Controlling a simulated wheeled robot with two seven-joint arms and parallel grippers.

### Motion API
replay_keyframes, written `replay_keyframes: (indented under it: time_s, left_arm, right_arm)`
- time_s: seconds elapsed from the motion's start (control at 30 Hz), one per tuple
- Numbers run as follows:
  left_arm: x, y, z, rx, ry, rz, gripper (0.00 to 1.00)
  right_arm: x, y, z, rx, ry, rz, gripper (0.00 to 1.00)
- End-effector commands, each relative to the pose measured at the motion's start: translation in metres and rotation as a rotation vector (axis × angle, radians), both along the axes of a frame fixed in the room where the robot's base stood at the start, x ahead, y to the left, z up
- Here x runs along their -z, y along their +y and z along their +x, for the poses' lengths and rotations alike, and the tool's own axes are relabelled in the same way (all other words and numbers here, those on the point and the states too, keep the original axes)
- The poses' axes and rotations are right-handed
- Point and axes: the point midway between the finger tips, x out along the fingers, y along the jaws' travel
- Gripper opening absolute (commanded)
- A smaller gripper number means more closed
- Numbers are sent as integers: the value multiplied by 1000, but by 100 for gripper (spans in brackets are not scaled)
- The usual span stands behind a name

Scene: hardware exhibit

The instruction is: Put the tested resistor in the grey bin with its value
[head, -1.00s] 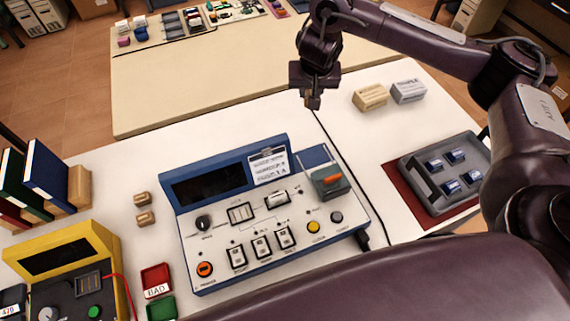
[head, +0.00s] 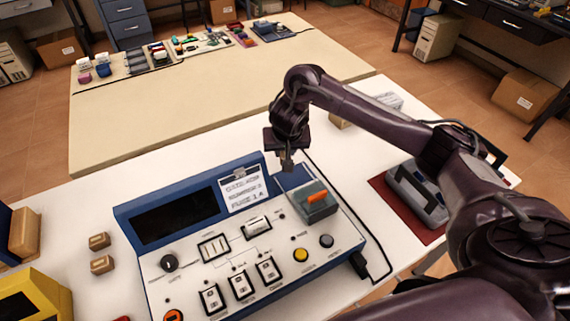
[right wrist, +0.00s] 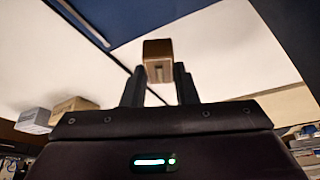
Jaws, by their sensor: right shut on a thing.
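My right gripper (head: 287,165) is shut on a small brown block (right wrist: 158,50), which sits between its fingertips in the right wrist view. In the head view the gripper hangs just above or beside the back right edge of the blue and white test console (head: 190,262); I cannot tell whether anything touches. Two similar brown blocks (head: 99,241) (head: 102,264) lie on the white table left of the console. A yellow tester (head: 40,296) is cut off at the lower left. No grey bin with a readable value shows now. My left gripper is out of view.
Two small boxes (right wrist: 35,120) (right wrist: 75,104) stand at the table's back. A black cable (head: 345,205) runs past the console's right side. The white table behind the console is clear.

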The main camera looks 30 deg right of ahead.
Motion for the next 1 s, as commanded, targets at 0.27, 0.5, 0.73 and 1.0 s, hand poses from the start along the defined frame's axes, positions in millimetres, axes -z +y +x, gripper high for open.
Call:
replay_keyframes:
  time_s: [0.27, 0.5, 0.73, 1.0]
  left_arm:
    - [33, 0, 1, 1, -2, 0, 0]
    - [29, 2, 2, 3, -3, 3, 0]
    - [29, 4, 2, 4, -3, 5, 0]
    - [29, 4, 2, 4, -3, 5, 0]
  right_arm:
    - [41, 0, -1, 0, 2, 1, 4]
    - [37, 0, 0, -1, 1, -1, 4]
    - [41, 0, -1, -1, 2, 0, 37]
    - [41, 0, 0, -1, 1, -1, 48]
